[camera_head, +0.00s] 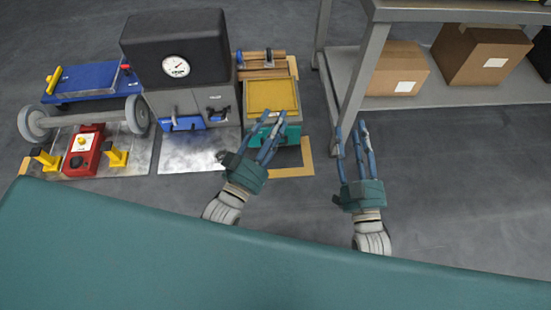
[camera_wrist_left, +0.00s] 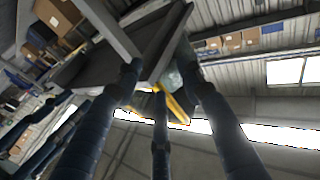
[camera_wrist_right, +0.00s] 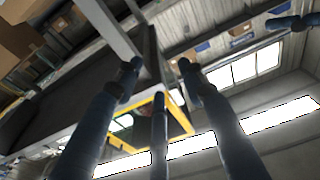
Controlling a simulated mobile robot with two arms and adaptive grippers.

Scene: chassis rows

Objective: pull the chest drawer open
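A small chest with a yellow top (camera_head: 272,94) and pale rim stands on the floor at centre, right of the grey machine. A teal part (camera_head: 292,136), which looks like its drawer front, shows at its near side; how far it is out I cannot tell. My left gripper (camera_head: 271,116) is open, its fingers apart over the chest's near edge and the teal part, partly hiding both. Whether it touches them is not clear. My right gripper (camera_head: 351,127) is open and empty, to the right of the chest by the shelf leg. Both wrist views show spread fingers with nothing between them.
A grey machine (camera_head: 188,102) with a black top and gauge stands left of the chest. A red box (camera_head: 84,152), yellow stands and a wheeled axle (camera_head: 85,119) are further left. A shelf rack (camera_head: 372,62) with cardboard boxes (camera_head: 401,70) is at right. Floor at lower right is clear.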

